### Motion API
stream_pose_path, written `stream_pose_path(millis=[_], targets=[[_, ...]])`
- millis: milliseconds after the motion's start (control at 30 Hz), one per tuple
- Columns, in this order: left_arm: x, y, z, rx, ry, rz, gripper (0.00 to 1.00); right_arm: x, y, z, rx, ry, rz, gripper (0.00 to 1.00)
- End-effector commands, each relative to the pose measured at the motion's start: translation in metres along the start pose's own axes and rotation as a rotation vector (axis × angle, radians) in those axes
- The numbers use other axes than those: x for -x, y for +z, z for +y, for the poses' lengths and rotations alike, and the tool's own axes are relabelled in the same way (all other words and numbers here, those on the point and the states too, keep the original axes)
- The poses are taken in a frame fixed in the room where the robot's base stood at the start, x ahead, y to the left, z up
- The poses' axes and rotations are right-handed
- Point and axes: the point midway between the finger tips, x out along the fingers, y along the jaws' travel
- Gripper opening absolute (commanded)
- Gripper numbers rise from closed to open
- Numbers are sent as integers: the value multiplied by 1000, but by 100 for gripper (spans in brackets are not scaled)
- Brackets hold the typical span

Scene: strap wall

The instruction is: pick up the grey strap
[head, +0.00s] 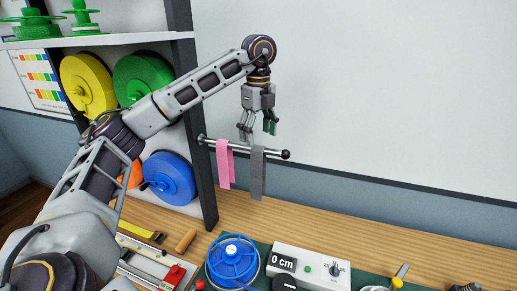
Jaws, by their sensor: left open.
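My left gripper (257,133) points down just above the rod, over the grey strap's upper end. Its fingers are apart, and the grey strap hangs below them. I cannot tell whether a fingertip touches the rod or strap. Dark green shows at the right-hand finger. My right gripper is not in view.
A shelf post (195,120) stands left of the rod, beside yellow, green and blue spools (168,178). Below, the wooden bench (330,225) holds a blue reel (232,260) and a white box (310,265) reading "0 cm". The wall right of the rod is clear.

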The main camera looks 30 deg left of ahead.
Motion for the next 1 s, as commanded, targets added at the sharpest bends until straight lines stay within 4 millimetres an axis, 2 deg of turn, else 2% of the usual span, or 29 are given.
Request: stream_pose_path(millis=[100,300,1000], targets=[[-13,0,0,0,2,0,71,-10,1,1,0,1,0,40],[-24,0,0,0,2,0,71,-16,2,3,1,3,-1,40],[-29,0,0,0,1,0,71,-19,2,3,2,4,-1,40]])
